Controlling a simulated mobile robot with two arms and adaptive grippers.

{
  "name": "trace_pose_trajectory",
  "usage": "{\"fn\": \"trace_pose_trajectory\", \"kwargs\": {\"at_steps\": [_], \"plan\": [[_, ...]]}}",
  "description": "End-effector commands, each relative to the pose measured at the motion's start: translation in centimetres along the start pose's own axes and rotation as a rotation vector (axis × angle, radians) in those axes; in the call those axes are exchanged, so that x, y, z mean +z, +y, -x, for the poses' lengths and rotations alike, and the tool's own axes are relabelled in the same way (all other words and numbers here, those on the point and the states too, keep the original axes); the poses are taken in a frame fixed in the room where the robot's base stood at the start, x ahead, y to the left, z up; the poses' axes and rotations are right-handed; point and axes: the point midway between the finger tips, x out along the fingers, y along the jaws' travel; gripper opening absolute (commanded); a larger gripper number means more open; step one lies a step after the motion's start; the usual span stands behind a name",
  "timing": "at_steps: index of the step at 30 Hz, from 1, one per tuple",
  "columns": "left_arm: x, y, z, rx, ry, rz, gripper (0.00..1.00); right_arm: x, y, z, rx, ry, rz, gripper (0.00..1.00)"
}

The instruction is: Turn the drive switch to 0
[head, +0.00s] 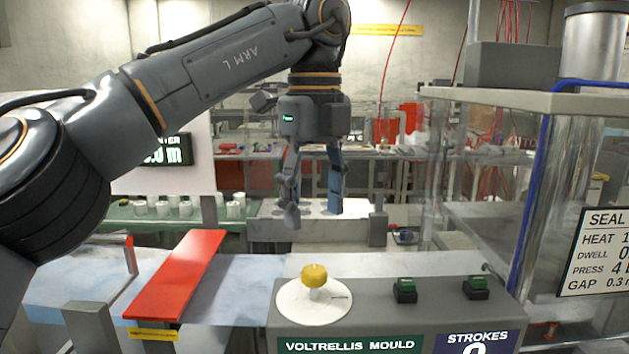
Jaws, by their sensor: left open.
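The drive switch (314,275) is a yellow knob on a round white dial plate (300,304). It stands on the left part of a grey control box (375,305) labelled "VOLTRELLIS MOULD". The marks on the dial are too small to read, so its setting cannot be told. My left gripper (312,215) hangs in the air with its fingers pointing down, apart from the knob and above it in the picture. It is open and empty. My right gripper is not in view.
Two green buttons (405,287) (476,285) sit right of the dial. A red bar (178,273) lies across the bluish film at left. A clear-walled enclosure (480,180) with a grey top stands at right. White cups (185,208) line the back left.

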Motion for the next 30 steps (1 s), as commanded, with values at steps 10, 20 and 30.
{"fn": "trace_pose_trajectory", "kwargs": {"at_steps": [10, 20, 30], "plan": [[0.0, 0.0, 2.9, 0.002, -0.001, 0.002, 0.58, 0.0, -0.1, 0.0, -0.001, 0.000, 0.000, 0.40], [0.0, 0.0, 3.2, -0.001, -0.001, 0.000, 0.58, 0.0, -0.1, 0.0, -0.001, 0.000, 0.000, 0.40], [0.0, 0.0, 7.4, -0.002, -0.001, 0.001, 0.58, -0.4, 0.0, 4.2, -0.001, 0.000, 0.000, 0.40]]}}
